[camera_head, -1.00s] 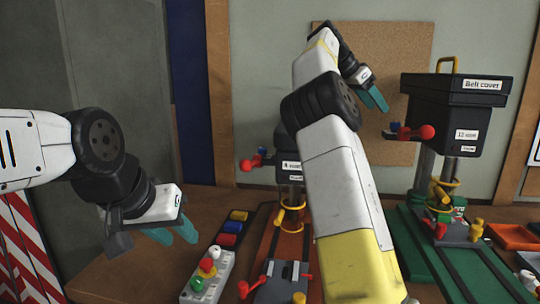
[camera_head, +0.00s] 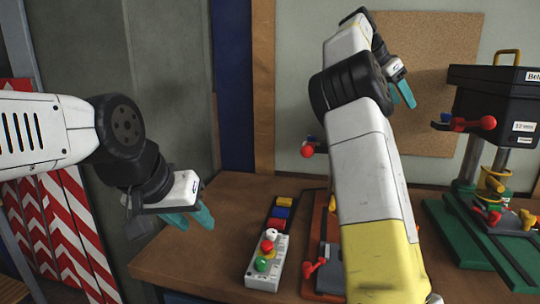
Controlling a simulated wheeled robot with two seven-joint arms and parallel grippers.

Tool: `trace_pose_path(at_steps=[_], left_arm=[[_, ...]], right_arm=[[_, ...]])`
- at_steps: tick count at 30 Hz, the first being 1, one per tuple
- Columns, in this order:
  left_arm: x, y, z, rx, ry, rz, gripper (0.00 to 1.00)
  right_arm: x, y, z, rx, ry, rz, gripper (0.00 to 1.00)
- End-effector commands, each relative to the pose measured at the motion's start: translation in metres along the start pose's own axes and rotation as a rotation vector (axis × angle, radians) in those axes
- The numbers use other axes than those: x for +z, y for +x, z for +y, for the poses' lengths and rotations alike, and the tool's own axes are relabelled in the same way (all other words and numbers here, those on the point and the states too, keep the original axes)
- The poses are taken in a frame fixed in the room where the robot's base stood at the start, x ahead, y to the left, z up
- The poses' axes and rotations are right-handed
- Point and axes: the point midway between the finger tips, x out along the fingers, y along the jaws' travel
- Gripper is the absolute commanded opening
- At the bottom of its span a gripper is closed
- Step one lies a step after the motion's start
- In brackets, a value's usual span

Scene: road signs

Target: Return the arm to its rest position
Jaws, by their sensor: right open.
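My left arm comes in from the left edge, bent at a black joint. My right arm, white and yellow, rises from the bottom right. Its gripper (camera_head: 402,93) is open and empty, pointing down in front of the cork board (camera_head: 440,60). The right arm hides part of the machine behind it.
A grey button box (camera_head: 266,277) with coloured buttons stands on the bench, with coloured blocks (camera_head: 280,212) behind it. A black machine (camera_head: 485,95) on a green base (camera_head: 455,235) is at right. Red-white striped boards (camera_head: 75,225) stand at left. The bench's left part is clear.

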Motion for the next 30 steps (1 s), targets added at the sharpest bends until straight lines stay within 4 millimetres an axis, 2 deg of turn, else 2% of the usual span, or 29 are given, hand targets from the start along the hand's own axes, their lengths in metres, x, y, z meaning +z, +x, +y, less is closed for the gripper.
trace_pose_path(at_steps=[10,14,17,20,23,30], left_arm=[[0.0,0.0,0.0,0.0,-0.001,0.0,0.36],[0.0,0.0,0.0,0.0,-0.001,0.0,0.36],[0.0,0.0,0.0,0.0,-0.001,0.0,0.36],[0.0,0.0,0.0,0.0,-0.001,0.0,0.36],[0.0,0.0,0.0,0.0,-0.001,0.0,0.36],[0.0,0.0,0.0,0.0,-0.001,0.0,0.36]], right_arm=[[0.006,0.036,0.035,-0.068,-0.071,-0.185,0.52],[0.018,0.05,0.054,-0.126,-0.124,-0.282,0.52],[0.035,0.057,0.071,-0.197,-0.183,-0.367,0.52],[0.065,0.056,0.092,-0.306,-0.272,-0.458,0.52],[0.102,0.041,0.114,-0.441,-0.386,-0.522,0.52],[0.203,-0.021,0.18,-0.757,-0.696,-0.516,0.52]])
